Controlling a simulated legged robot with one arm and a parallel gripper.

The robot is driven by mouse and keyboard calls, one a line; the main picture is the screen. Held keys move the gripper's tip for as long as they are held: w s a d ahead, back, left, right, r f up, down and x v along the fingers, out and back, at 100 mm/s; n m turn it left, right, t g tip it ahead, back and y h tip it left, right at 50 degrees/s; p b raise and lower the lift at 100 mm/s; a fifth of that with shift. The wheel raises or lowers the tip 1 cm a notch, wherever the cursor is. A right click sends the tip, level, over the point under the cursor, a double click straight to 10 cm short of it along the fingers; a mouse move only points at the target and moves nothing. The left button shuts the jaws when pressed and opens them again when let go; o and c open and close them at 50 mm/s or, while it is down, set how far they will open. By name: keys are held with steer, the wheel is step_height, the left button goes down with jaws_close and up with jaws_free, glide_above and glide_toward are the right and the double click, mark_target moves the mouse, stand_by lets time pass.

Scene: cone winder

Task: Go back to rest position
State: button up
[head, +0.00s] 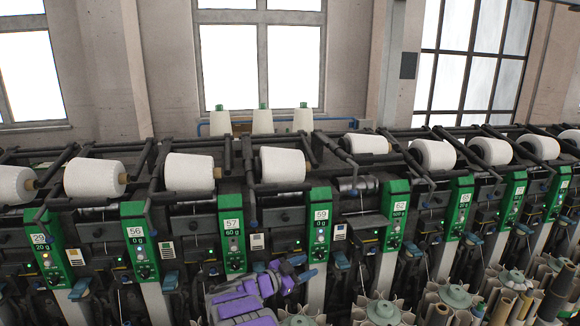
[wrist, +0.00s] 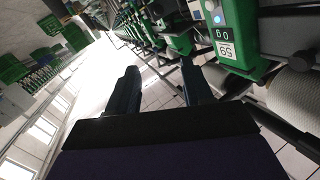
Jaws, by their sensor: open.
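My gripper (head: 284,266) is at the lower middle of the head view, on my purple and grey arm, in front of the winder units marked 57 and 59. In the wrist view its two dark fingers (wrist: 160,88) are spread apart with nothing between them. The wrist view is tilted. There the green panel marked 59 (wrist: 228,30) is at the upper right, beside the fingers and apart from them. The same panel 59 (head: 320,225) stands just right of my gripper in the head view.
The winder (head: 190,225) spans the whole width, with white yarn cones (head: 283,165) along its top. Several bobbins and holders (head: 455,297) stand at the lower right. Three cones (head: 262,121) stand behind by the window. The wrist view shows open tiled floor (wrist: 115,75).

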steer(key=w+a+r+n+t+y, duration=0.3)
steer(key=r+y, duration=0.2)
steer(key=r, duration=0.1)
steer(key=w+a+r+n+t+y, duration=0.2)
steer(key=a+r+n+y, duration=0.1)
steer(key=r+y, duration=0.25)
steer(key=s+a+r+n+g+y, duration=0.2)
steer(key=s+a+r+n+y, duration=0.2)
steer(key=s+r+n+y, duration=0.4)
steer(key=s+d+f+g+h, duration=0.1)
steer(key=s+d+f+g, duration=0.3)
steer(key=s, duration=1.4)
steer(key=s+d+f+g+h, duration=0.2)
steer(key=s+d+f+g, duration=0.3)
steer(key=s, duration=1.3)
steer(key=s+d+f+g+h+b, duration=0.1)
steer(key=s+d+f+g, duration=0.3)
steer(key=s+d, duration=0.6)
steer(key=s+g, duration=0.1)
steer(key=s, duration=0.8)
steer(key=shift+d+f+g, duration=0.15)
steer(key=shift+d+g, duration=0.15)
steer(key=shift+d, duration=0.1)
steer(key=shift+h, duration=0.25)
